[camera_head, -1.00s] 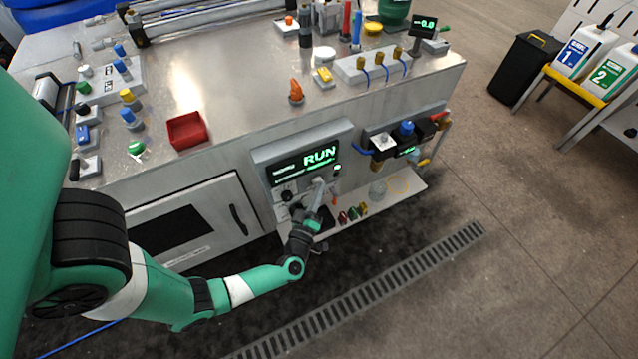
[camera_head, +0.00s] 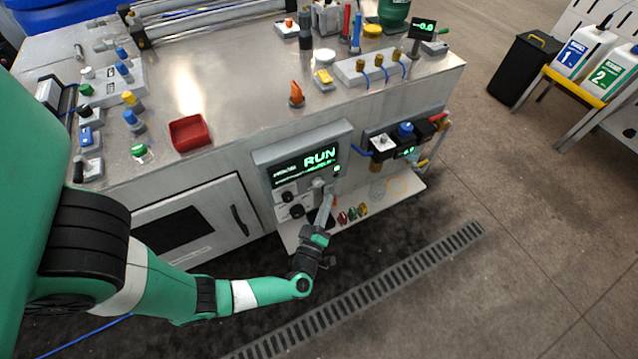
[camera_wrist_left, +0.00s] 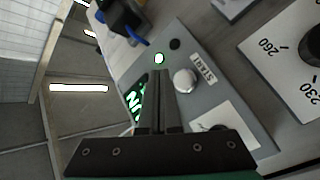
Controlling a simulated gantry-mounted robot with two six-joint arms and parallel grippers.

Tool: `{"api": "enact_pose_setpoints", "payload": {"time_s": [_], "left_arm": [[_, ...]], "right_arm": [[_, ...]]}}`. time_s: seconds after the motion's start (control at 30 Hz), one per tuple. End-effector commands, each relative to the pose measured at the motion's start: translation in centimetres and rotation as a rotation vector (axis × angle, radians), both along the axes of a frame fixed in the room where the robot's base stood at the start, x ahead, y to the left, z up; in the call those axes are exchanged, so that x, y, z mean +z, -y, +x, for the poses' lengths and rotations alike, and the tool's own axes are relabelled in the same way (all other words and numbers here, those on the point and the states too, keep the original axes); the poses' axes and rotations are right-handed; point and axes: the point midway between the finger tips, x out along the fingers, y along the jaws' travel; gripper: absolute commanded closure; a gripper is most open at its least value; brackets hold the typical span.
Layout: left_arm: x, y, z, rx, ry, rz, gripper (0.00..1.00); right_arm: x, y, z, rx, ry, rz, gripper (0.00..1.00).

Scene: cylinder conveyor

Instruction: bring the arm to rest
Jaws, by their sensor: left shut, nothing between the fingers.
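My left arm reaches in from the left in the head view, and my left gripper (camera_head: 327,212) is low in front of the control panel (camera_head: 343,145). The gripper is shut and empty. The panel display (camera_head: 306,165) reads RUN in green. In the left wrist view the shut fingers (camera_wrist_left: 161,98) point at the panel, beside a round silver button (camera_wrist_left: 185,82) labelled START. The fingertips overlap the panel in the picture; I cannot tell the exact gap. My right gripper is not in view.
A shelf (camera_head: 408,190) with several small coloured parts juts out below the panel. A red tray (camera_head: 187,133) and several knobs and valves sit on the metal bench top (camera_head: 235,85). Open floor (camera_head: 540,240) with a drain grate (camera_head: 385,285) lies in front.

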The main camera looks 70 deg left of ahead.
Motion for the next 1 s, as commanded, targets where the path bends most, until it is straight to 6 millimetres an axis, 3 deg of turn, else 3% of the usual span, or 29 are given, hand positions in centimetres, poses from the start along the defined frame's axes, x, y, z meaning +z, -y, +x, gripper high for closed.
{"api": "enact_pose_setpoints", "payload": {"time_s": [0.23, 0.83, 0.93, 1.0], "left_arm": [[0.0, 2.0, 0.4, -0.001, 0.000, -0.001, 1.00], [0.1, 2.1, 0.4, 0.001, 0.000, 0.000, 1.00], [1.7, 2.1, 1.4, 0.004, 0.026, -0.002, 1.00], [4.2, 2.1, 3.4, 0.008, 0.080, -0.006, 1.00]], "right_arm": [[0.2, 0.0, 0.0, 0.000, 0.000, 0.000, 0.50], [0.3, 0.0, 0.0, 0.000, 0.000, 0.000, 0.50], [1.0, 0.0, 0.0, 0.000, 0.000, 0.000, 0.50], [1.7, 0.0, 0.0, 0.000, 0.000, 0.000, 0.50]]}}
